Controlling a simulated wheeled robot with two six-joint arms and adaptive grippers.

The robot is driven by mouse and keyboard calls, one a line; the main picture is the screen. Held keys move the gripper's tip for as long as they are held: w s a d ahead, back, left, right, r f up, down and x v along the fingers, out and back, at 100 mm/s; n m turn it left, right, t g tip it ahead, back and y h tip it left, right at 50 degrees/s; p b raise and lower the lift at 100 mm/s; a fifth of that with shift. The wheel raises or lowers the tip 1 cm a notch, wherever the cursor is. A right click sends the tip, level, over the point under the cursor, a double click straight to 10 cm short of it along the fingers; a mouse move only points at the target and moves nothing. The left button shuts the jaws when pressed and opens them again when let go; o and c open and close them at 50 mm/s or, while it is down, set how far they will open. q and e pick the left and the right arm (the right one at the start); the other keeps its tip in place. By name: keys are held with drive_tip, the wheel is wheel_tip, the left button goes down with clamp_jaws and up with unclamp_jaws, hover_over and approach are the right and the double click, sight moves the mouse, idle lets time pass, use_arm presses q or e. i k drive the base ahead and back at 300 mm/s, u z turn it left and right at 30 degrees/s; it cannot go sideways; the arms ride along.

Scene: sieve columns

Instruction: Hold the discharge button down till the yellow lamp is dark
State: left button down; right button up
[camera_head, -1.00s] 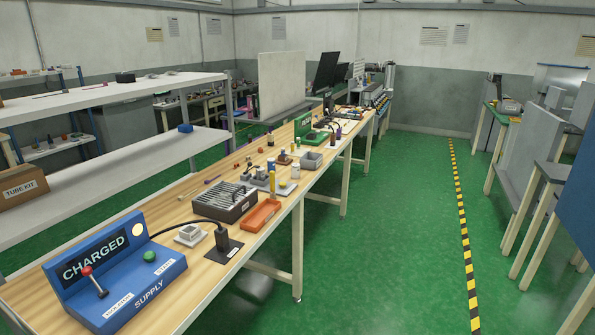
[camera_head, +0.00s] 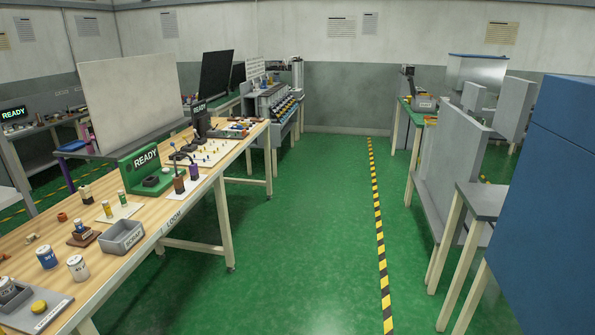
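The discharge button and the yellow lamp are not visible now. The blue supply box is out of view. Neither of my grippers shows. The long wooden workbench (camera_head: 165,240) runs along the left. On it stands a green box (camera_head: 140,178) with a lit READY display. A small round yellow piece (camera_head: 39,307) sits on a grey plate at the lower left; I cannot tell what it is.
A grey scrap bin (camera_head: 121,238) and several small jars stand on the bench. The green floor is open along the yellow-black stripe (camera_head: 378,240). At the right are a grey-topped table (camera_head: 485,212) and a large blue panel (camera_head: 550,180).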

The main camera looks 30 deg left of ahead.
sight(39, 306)
drive_tip(key=i, duration=1.95)
drive_tip(key=u, duration=2.9)
drive_tip(key=i, duration=1)
drive_tip(key=z, duration=0.05)
